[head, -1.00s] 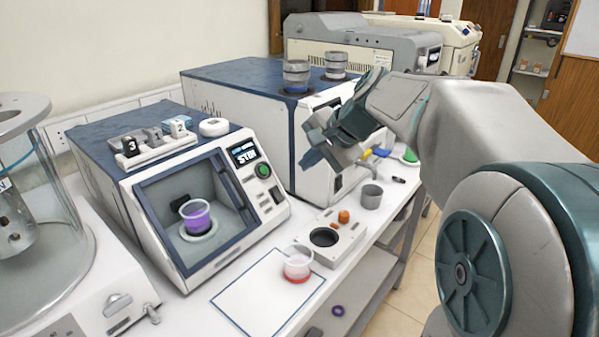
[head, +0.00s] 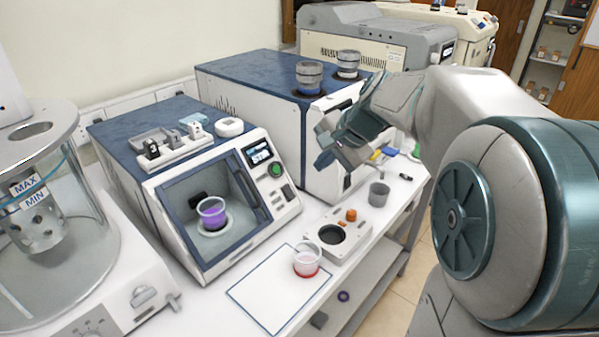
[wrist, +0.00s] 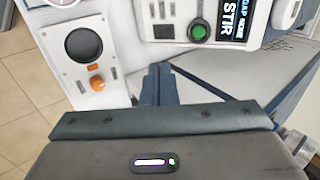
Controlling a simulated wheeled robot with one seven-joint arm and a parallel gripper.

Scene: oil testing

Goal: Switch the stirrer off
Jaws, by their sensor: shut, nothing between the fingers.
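The stirrer (head: 228,257) is a white and dark blue cabinet with an open-fronted chamber. A cup of purple liquid (head: 211,213) stands inside the chamber. On its right front panel are a small display (head: 259,154) and a round green button (head: 275,170). In the wrist view the display (wrist: 229,25) reads "STIR", and the green button (wrist: 199,31) is beside it. My gripper (head: 335,168) is shut and empty, to the right of the panel and apart from it. In the wrist view its closed fingers (wrist: 157,82) point toward the panel below the button.
A white device with a black round plate and orange knob (head: 351,215) sits in front, with a grey cup (head: 379,194) beyond. A cup of red liquid (head: 307,260) stands on a white mat (head: 255,300). A larger blue-topped cabinet (head: 245,75) stands behind the gripper.

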